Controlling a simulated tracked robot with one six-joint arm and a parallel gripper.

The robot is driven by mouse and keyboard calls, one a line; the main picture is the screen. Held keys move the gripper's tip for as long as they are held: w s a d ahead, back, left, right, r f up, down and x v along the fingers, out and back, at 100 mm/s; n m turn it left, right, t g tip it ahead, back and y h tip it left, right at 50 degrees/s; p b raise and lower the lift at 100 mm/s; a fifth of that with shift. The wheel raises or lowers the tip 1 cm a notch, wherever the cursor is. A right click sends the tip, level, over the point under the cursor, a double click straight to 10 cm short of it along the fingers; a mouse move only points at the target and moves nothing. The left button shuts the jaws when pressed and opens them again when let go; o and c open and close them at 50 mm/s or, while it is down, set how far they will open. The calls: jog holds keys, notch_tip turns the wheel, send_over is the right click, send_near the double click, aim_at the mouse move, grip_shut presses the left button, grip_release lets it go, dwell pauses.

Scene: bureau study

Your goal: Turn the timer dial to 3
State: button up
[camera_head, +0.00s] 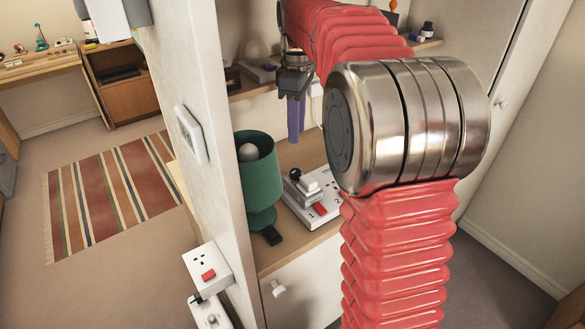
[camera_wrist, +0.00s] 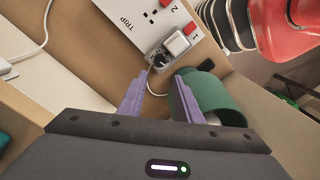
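No timer dial with readable numbers shows clearly. A white plug-in unit with a small dark knob (camera_head: 295,174) sits on a white power strip (camera_head: 327,206) on the wooden shelf; I cannot tell whether this knob is the timer dial. In the wrist view the unit (camera_wrist: 178,43) and knob (camera_wrist: 159,60) lie just beyond my fingertips, on the strip (camera_wrist: 128,22) marked "TRIP", 2 and 1. My gripper (camera_head: 295,138) points down above the shelf, behind the unit. In the wrist view its purple fingers (camera_wrist: 160,80) stand apart with nothing held between them.
A green lamp (camera_head: 262,180) stands left of the strip; its shade (camera_wrist: 212,96) is close by the right finger in the wrist view. A wall panel edge with a white box (camera_head: 191,133) and a socket with a red switch (camera_head: 207,268) lies to the left.

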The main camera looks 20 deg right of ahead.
aim_at(296, 171)
notch_tip(296, 171, down, 13)
jog(key=shift+s+a, duration=0.1)
dwell(0.5)
jog(key=shift+c, duration=0.5)
